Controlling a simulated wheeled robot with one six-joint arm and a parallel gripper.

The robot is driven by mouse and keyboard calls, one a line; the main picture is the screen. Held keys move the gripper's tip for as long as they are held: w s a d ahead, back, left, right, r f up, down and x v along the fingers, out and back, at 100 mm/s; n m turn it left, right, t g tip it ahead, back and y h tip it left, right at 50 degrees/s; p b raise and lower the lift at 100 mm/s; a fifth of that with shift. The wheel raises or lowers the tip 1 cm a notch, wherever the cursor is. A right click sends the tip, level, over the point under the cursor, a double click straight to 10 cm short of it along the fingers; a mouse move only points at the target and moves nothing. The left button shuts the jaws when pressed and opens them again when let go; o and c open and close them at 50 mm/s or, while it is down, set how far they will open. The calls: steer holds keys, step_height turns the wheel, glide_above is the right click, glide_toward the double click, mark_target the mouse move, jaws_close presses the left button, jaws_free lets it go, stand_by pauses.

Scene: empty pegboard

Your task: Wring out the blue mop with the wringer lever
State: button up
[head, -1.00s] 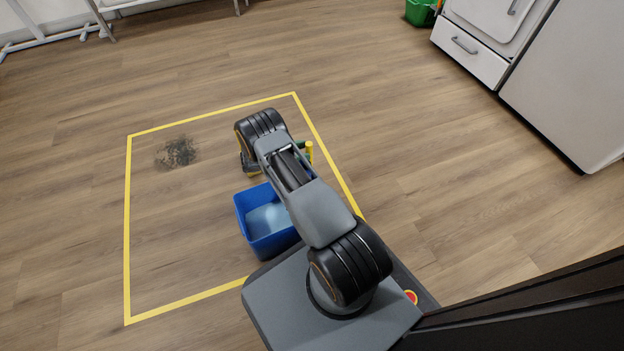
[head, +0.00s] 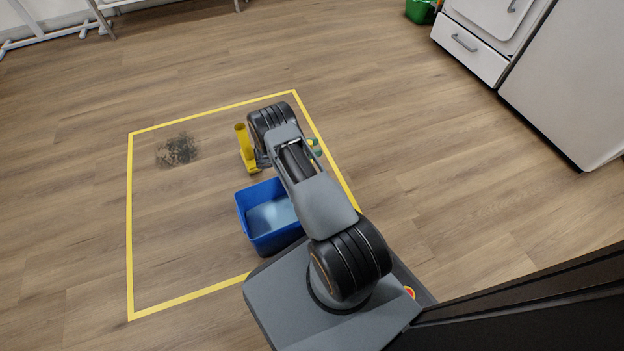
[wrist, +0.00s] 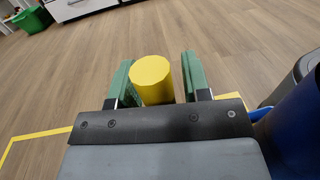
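The blue bucket (head: 283,238) stands on the floor beside my base, with a pale blue surface inside it. A yellow upright piece on a flat yellow foot (head: 248,162) shows at the bucket's far edge, left of my arm. I cannot tell whether it belongs to the wringer. My gripper (head: 315,146) is beyond the bucket and partly hidden by my arm. In the wrist view its green fingers (wrist: 159,75) stand apart on both sides of a yellow cylinder (wrist: 153,75). A gap shows on the cylinder's right. No blue mop is identifiable.
A yellow tape outline (head: 127,230) surrounds the bucket area and a dark stain (head: 178,150). White cabinets (head: 565,80) and a green bin (head: 420,11) are at upper right. White rack legs (head: 40,36) stand at upper left. The floor between is clear.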

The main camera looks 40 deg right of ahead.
steer(key=c, duration=0.6)
steer(key=shift+o, duration=0.2)
steer(key=shift+s+d+f+n+t+y+p, duration=0.1)
steer(key=shift+s+d+f+t+y+p, duration=0.15)
steer(key=shift+d+y+p, duration=0.35)
steer(key=shift+s+d+f+n+t+y+p, duration=0.1)
steer(key=shift+d+f+t+y+p, duration=0.2)
steer(key=shift+d+y, duration=0.55)
steer(key=shift+s+d+f+n+t+y+p, duration=0.15)
steer(key=shift+d+f+y+p, duration=0.25)
steer(key=shift+d, duration=0.6)
steer(key=shift+r, duration=0.1)
